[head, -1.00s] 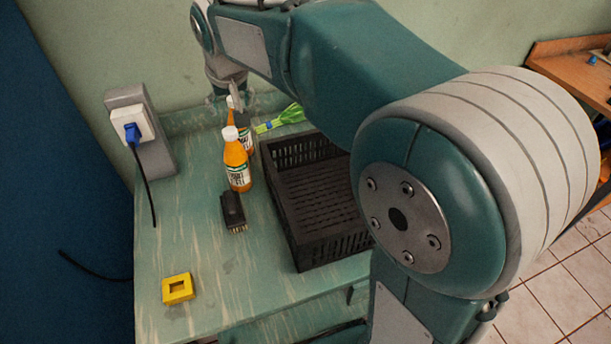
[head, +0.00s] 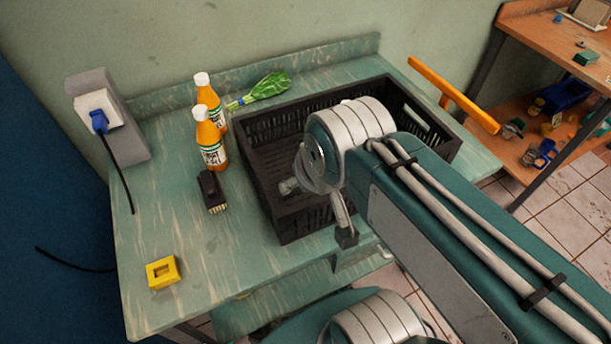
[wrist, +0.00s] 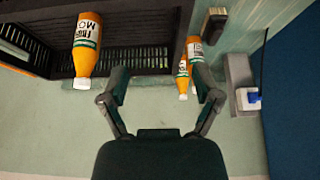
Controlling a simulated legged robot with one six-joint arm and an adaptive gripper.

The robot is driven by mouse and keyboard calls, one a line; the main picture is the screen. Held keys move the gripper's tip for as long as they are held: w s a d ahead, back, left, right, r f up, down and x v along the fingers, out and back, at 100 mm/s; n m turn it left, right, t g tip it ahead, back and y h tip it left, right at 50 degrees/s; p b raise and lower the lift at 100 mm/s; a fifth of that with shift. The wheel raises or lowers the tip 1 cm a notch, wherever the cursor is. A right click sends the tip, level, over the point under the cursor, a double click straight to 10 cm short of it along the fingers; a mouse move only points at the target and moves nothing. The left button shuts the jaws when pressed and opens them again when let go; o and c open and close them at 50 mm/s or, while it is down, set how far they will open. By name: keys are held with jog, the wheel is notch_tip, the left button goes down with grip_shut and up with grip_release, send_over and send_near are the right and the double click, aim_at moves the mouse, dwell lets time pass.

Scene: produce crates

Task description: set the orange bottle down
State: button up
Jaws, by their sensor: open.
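Two orange bottles with white caps stand upright on the green table left of the black crate (head: 297,225). The nearer bottle (head: 211,146) partly covers the farther bottle (head: 203,92); both also show at right in the wrist view. A third orange bottle (wrist: 87,45) shows at left in the wrist view, against the crate's slatted wall (wrist: 135,58).
A dark brush (head: 212,190) and a yellow block (head: 162,272) lie on the table (head: 215,245). A green vegetable (head: 266,87) lies behind the crate. A socket with a blue plug (head: 99,120) stands at left. An orange-brown shelf (head: 560,45) is at right. The table's front left is mostly clear.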

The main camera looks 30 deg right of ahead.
aim_at(199, 115)
jog(key=w+d+n+t+h, duration=0.2)
jog(key=w+n+h, duration=0.4)
jog(key=w+n, duration=0.8)
jog(key=w+a+f+n+t+y, duration=0.1)
jog(key=w+a+n+t+y, duration=0.2)
jog(key=a+n, duration=0.55)
jog(key=w+a+f+n+t, duration=0.1)
jog(key=w+a+n+t, duration=0.35)
jog(key=n, duration=0.65)
jog(key=shift+g, duration=0.65)
jog(key=w, duration=0.1)
jog(key=w+f, duration=0.1)
jog(key=w, duration=0.1)
jog(key=w+f, duration=0.1)
jog(key=w, duration=0.1)
jog(key=shift+w+a+f, duration=0.1)
jog(key=shift+a+f, duration=0.05)
jog(key=shift+a, duration=0.15)
jog(key=shift+f+x, duration=0.15)
jog(key=shift+x, duration=1.2)
jog(key=shift+f+x, duration=0.1)
jog(key=shift+x, duration=1.2)
jog(key=shift+a, duration=0.15)
grip_shut()
